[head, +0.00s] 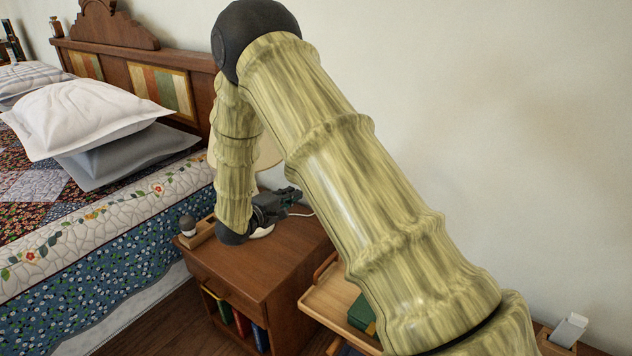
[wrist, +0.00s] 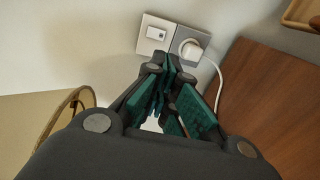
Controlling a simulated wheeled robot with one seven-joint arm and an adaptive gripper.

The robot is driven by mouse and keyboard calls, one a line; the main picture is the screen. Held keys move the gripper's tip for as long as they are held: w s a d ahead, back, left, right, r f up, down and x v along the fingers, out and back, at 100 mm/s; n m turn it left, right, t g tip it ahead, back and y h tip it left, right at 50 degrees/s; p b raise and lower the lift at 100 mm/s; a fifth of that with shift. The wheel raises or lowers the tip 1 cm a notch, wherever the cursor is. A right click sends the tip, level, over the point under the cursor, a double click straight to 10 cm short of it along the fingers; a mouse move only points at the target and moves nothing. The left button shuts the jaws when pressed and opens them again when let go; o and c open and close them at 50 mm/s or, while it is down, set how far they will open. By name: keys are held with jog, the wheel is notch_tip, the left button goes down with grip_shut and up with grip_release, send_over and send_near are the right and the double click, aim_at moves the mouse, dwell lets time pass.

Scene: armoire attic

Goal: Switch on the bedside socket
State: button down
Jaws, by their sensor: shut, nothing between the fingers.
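The bedside socket (wrist: 154,36) is on the wall at the top of the wrist view. Its left part is a pale plate with a small white switch (wrist: 156,34). Its right part is a grey plate holding a round white plug (wrist: 190,49). Whether the switch is on or off I cannot tell. My gripper (wrist: 170,62) is shut and empty, its fingertips appearing just below the socket; contact with it is not clear. In the head view my gripper (head: 294,196) is above the back of the nightstand (head: 262,262), near the wall. The socket is not visible there.
A white cord (wrist: 219,88) runs down from the plug beside the nightstand top. A lamp with a cream shade (head: 268,152) stands behind my arm. A small wooden tray (head: 203,233) and a dark round-topped object (head: 187,225) are at the nightstand's left edge. The bed (head: 90,215) is left.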

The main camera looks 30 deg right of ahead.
jog(key=shift+d, duration=0.1)
jog(key=b+x, duration=0.1)
jog(key=x, duration=1.2)
jog(key=shift+w+d+f+b, duration=0.1)
jog(key=shift+w+d+b, duration=0.1)
jog(key=shift+d+b, duration=0.15)
jog(key=shift+w+d+f+h, duration=0.1)
jog(key=shift+d+f+h, duration=0.1)
jog(key=shift+h, duration=0.1)
jog(key=shift+a+r+p, duration=0.1)
jog(key=shift+r+p, duration=0.05)
jog(key=shift+p, duration=0.15)
jog(key=shift+a, duration=0.25)
jog(key=f+p+v, duration=0.2)
jog(key=f+v, duration=0.1)
jog(key=v, duration=1)
jog(key=shift+s+p, duration=0.3)
